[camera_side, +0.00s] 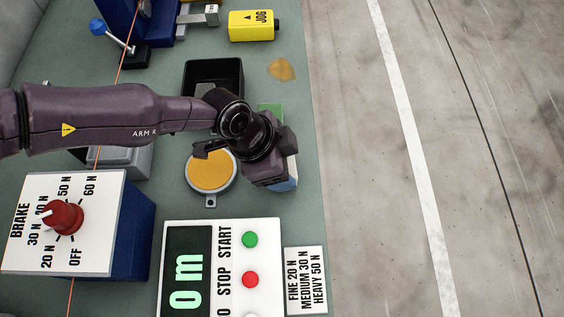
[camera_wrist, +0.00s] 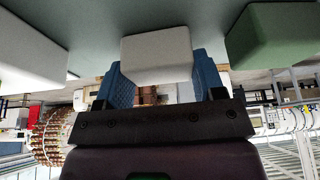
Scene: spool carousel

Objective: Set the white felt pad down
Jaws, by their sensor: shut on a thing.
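The white felt pad (camera_wrist: 157,52) is a pale rounded block between the two blue fingers of my gripper (camera_wrist: 158,72) in the wrist view. My gripper is shut on it. A grey-green surface lies just beyond the pad; I cannot tell if the pad touches it. In the side view my gripper (camera_side: 284,184) is low at the right edge of the green bench, right of the round amber-topped dish. The pad is mostly hidden there by my wrist.
In the wrist view a green block (camera_wrist: 272,38) is at right and a whitish block (camera_wrist: 28,50) at left. In the side view are a black bin (camera_side: 190,78), the amber dish (camera_side: 211,172), a control panel (camera_side: 208,238), a brake box (camera_side: 95,205) and a yellow JOG box (camera_side: 250,27).

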